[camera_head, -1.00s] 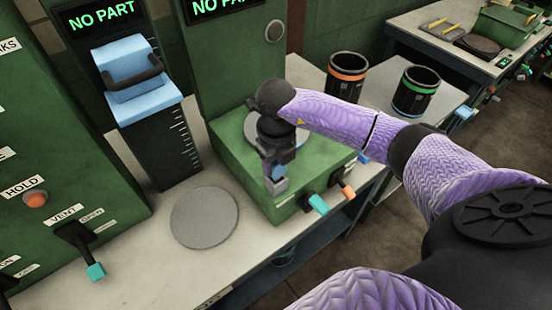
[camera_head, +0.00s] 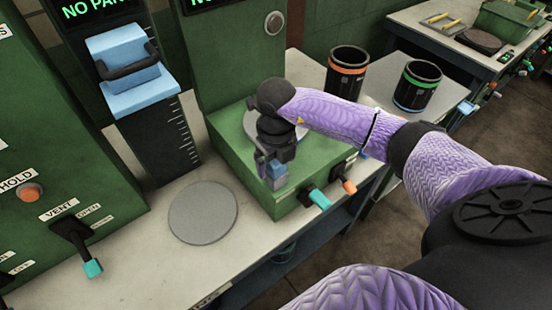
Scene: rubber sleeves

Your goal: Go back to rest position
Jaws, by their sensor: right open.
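My right gripper (camera_head: 273,178) hangs down over the front part of the green machine base (camera_head: 240,160), at the end of my purple right arm. It is open, and I see no part between its fingers. The gripper and wrist partly hide a round grey plate (camera_head: 253,124) on that base. My left gripper is not in view.
A grey disc (camera_head: 203,212) lies on the bench (camera_head: 165,265). Teal (camera_head: 319,199) and orange (camera_head: 349,187) handles stick out of the base. Two black bins, orange-banded (camera_head: 347,72) and green-banded (camera_head: 417,86), stand behind my arm. A vent lever (camera_head: 92,267) is at left.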

